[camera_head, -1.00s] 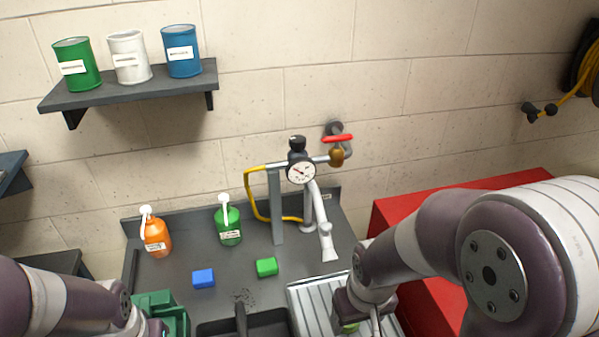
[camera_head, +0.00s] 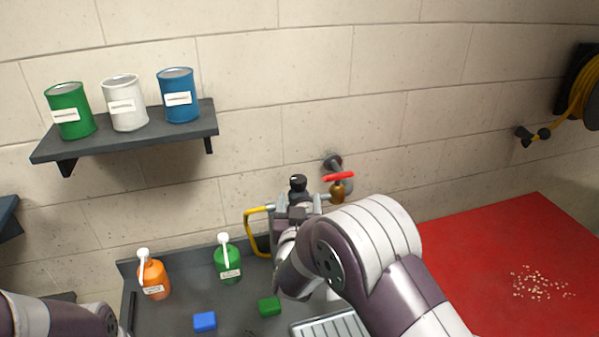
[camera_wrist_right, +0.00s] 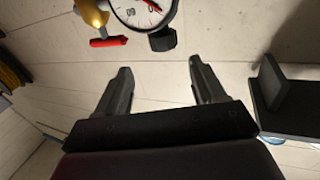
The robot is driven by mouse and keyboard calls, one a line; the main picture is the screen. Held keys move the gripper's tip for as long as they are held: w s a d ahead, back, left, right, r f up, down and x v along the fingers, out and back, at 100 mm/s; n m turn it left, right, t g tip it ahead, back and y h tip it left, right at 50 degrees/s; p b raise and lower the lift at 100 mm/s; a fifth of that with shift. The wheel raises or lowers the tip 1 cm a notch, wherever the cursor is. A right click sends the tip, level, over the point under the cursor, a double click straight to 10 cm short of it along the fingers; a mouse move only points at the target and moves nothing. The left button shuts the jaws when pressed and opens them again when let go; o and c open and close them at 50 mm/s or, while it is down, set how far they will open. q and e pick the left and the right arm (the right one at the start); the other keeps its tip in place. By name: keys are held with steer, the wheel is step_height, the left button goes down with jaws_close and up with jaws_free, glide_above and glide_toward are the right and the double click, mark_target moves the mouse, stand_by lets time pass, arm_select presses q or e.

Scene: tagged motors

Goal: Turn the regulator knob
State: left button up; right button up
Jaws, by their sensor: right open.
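The black regulator knob (camera_head: 298,183) sits on top of the regulator at the wall pipe. In the right wrist view, the picture is turned over and the knob (camera_wrist_right: 162,40) hangs below the white gauge (camera_wrist_right: 143,10). My right gripper (camera_wrist_right: 163,82) is open and empty, its two fingers pointing toward the knob with a gap between them and it. In the head view my right arm covers most of that gripper and the gauge. Only my left forearm shows at the lower left; its gripper is out of view.
A red-handled brass valve (camera_head: 338,187) stands just right of the regulator. Green (camera_head: 228,262) and orange (camera_head: 153,279) bottles, a blue block (camera_head: 205,321) and a green block (camera_head: 269,306) stand on the counter. A shelf (camera_head: 130,143) holds cans.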

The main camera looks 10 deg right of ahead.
mark_target(299, 175)
steer(key=p+x, duration=0.1)
steer(key=x, duration=0.2)
steer(key=p+x, duration=0.1)
steer(key=x, duration=0.2)
steer(key=p+x, duration=0.1)
steer(key=x, duration=0.2)
steer(key=shift+w+a+f, duration=0.25)
steer(key=shift+w+a, duration=0.05)
steer(key=shift+a, duration=0.05)
steer(key=shift+w+d+r+p, duration=0.1)
steer(key=shift+w+d+p, duration=0.2)
steer(key=shift+w+d, duration=0.25)
steer(key=shift+w+a, duration=0.2)
steer(key=shift+w, duration=0.15)
steer(key=c, duration=1)
arm_select(q)
steer(key=r, duration=0.2)
steer(key=w+r, duration=0.1)
steer(key=shift+a+r, duration=0.15)
steer(key=shift+r, duration=0.2)
arm_select(e)
steer(key=shift+o, duration=0.2)
